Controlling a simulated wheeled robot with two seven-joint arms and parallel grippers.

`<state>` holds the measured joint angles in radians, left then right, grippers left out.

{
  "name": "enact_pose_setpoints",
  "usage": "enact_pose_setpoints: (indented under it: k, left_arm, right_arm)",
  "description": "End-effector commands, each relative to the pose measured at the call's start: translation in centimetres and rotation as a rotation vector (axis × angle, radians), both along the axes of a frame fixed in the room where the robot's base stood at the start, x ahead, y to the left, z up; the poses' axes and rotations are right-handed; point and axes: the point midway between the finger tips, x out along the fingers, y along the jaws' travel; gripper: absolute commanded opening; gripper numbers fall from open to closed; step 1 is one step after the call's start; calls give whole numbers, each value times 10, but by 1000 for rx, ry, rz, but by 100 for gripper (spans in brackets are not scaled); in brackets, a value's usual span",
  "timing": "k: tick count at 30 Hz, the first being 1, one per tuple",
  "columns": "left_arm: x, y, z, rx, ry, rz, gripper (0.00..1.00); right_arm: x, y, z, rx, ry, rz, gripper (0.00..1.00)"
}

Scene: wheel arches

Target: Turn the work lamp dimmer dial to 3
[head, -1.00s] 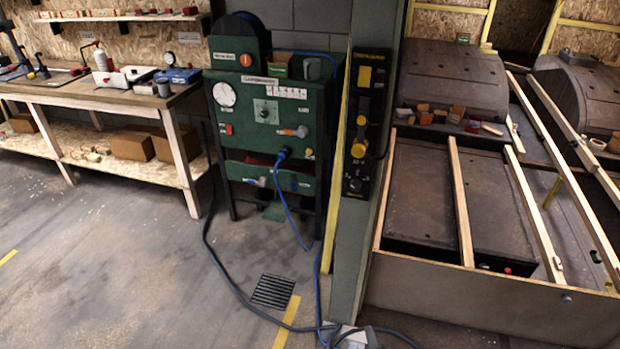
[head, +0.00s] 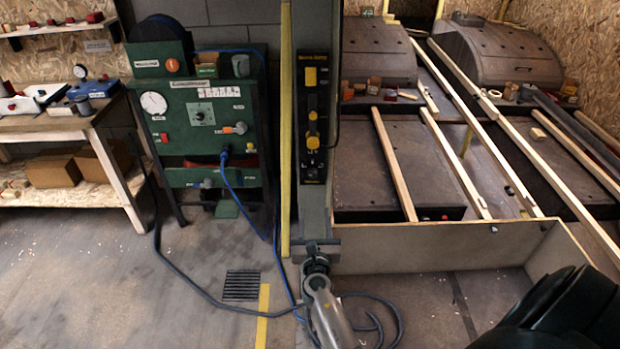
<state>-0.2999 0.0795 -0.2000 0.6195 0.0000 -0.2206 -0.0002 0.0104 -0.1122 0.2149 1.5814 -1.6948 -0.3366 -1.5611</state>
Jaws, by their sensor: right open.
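A black control panel (head: 312,120) with yellow parts is fixed upright to the grey post. The green machine left of the post carries a knob on a square pale plate (head: 200,114). The lettering is too small to tell which dial is the lamp dimmer or its setting. My right gripper (head: 316,248) is open and empty, pointing up in front of the post's foot, below the panel and apart from it. My left gripper is not in view.
A yellow strip (head: 287,140) runs up the post's left side. Blue and dark cables (head: 235,205) hang from the green machine to the floor. A low-walled bay (head: 440,248) with wooden battens lies at right. A workbench (head: 60,125) stands at left. The floor between is mostly open.

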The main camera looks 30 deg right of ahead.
Motion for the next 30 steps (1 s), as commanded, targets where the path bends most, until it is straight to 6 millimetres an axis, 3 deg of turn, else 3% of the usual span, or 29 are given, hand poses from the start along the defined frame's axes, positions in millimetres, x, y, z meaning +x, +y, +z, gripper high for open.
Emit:
enact_pose_setpoints:
  k: [11, 30]
  left_arm:
    - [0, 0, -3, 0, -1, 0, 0]
    - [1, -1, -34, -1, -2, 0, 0]
  right_arm:
    - [20, -12, -1, 2, -1, 0, 45]
    - [114, -70, -3, 3, -3, 0, 45]
